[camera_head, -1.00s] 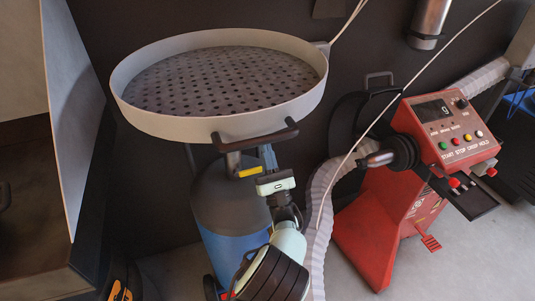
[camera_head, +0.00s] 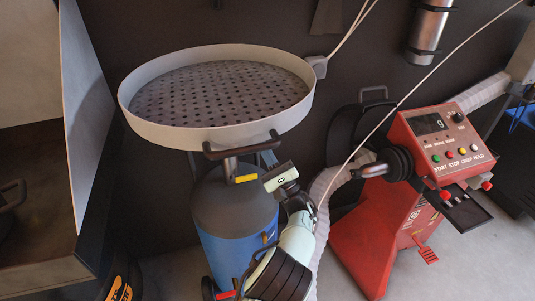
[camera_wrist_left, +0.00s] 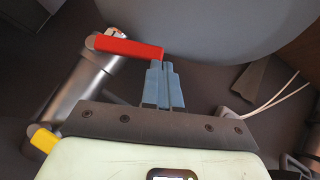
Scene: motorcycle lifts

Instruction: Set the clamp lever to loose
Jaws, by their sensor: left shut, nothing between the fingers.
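A round grey drain pan (camera_head: 215,138) sits on a post above a blue and grey tank (camera_head: 236,222). A yellow lever (camera_head: 246,178) sticks out from the post; it also shows at lower left in the left wrist view (camera_wrist_left: 43,140). A red lever (camera_wrist_left: 128,47) sits at the post's upper end, under the pan, in the left wrist view; the pan hides it in the head view. Which one is the clamp lever is not marked. My left gripper (camera_wrist_left: 163,66) is shut and empty, its blue fingertips close by the red lever's free end; contact is unclear.
A black handle (camera_head: 241,146) juts from the pan's front, close above my left gripper. A red control machine (camera_head: 440,140) with a ribbed hose stands at right. A grey-sided cabinet (camera_head: 88,115) stands at left. A white cable crosses behind my arm.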

